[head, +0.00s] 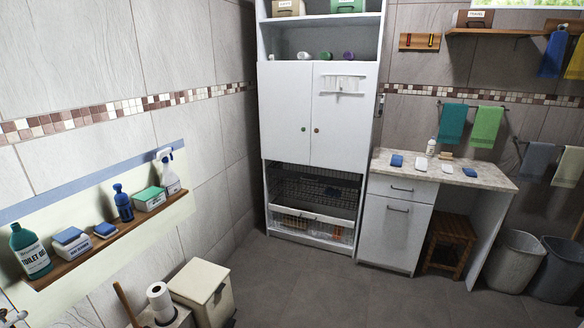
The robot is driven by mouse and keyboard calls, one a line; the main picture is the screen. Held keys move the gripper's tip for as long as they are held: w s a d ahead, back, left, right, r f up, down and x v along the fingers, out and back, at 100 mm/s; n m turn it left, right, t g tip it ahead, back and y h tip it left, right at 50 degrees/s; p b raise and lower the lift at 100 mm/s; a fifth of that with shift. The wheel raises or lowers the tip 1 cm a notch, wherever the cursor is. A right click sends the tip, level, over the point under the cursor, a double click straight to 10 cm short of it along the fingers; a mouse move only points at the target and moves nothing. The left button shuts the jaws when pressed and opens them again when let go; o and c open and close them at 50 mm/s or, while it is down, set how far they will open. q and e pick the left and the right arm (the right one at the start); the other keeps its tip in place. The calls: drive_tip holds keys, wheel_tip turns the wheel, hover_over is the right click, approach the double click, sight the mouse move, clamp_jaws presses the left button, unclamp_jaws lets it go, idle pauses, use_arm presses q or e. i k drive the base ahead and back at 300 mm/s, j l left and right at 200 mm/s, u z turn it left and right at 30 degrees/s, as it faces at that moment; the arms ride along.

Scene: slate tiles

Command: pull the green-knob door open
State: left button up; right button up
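A tall white cabinet (374,95) stands against the back wall. Two white doors close its middle section, and both look shut. The left door (283,108) has a small dark knob (304,128) that looks green, near its right edge. The right door (341,140) has a small brownish knob (317,130) near its left edge, and a pale rack or holder (343,84) on its upper face. The two knobs sit close together on either side of the middle seam. Neither of my grippers is in view.
Below the doors are wire baskets (315,190) and a low drawer (312,225). A counter (480,172) stands to the right, with a wooden stool (450,240) under it. A cream bin (205,290) stands front left. The floor (330,285) before the cabinet is clear.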

sight(285, 89)
drive_tip(key=i+l, duration=0.1)
drive_tip(key=i, duration=0.45)
drive_tip(key=i+l, duration=0.1)
drive_tip(key=i, duration=0.45)
drive_tip(key=i+l+u, duration=0.1)
drive_tip(key=i, duration=0.45)
drive_tip(key=i+l, duration=0.15)
drive_tip(key=i, duration=0.4)
